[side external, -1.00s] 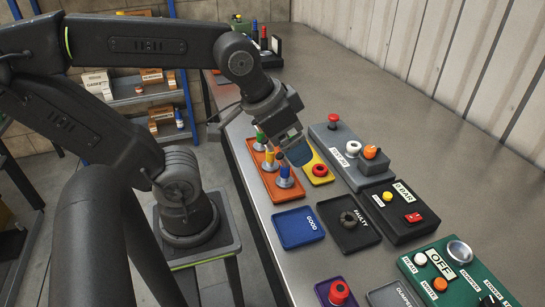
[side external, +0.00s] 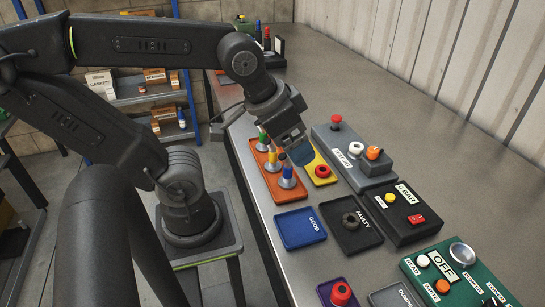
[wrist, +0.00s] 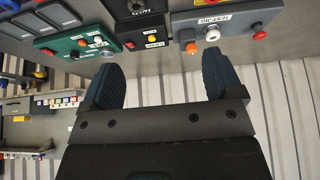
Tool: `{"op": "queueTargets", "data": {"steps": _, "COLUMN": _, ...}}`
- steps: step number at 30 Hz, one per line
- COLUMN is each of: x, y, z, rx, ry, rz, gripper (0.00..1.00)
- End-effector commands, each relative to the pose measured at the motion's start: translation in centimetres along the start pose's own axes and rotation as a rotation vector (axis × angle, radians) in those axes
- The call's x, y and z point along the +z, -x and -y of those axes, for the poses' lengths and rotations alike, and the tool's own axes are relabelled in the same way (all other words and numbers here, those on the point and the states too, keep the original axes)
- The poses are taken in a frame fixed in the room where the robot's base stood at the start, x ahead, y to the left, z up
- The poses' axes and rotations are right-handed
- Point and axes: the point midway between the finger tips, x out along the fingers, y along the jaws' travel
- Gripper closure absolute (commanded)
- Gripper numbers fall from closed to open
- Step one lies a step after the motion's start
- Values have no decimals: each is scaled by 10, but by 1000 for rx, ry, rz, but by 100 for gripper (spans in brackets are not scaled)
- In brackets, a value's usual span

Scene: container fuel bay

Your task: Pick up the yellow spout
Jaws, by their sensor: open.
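The yellow spout (side external: 271,161) stands upright in the orange tray (side external: 268,182) in the side external view. No spout shows in the wrist view.
A yellow tray (side external: 325,178) with a red ring lies right of the orange tray. A grey control box (side external: 345,150) stands behind it. The blue GOOD tray (side external: 300,230) and black FAULTY tray (side external: 353,237) lie in front.

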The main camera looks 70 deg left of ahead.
Motion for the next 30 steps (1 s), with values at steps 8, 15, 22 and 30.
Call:
{"op": "queueTargets", "data": {"steps": 8, "x": 0, "y": 0, "z": 0, "rx": 0, "ry": 0, "rz": 0, "gripper": 41}}
{"op": "queueTargets", "data": {"steps": 15, "x": 0, "y": 0, "z": 0, "rx": -1, "ry": -2, "rz": 1, "gripper": 43}}
{"op": "queueTargets", "data": {"steps": 22, "x": -12, "y": -7, "z": 31, "rx": -50, "ry": -131, "rz": 102, "gripper": 43}}
{"op": "queueTargets", "data": {"steps": 30, "x": -21, "y": -20, "z": 118, "rx": 8, "ry": -463, "rz": 363, "gripper": 43}}
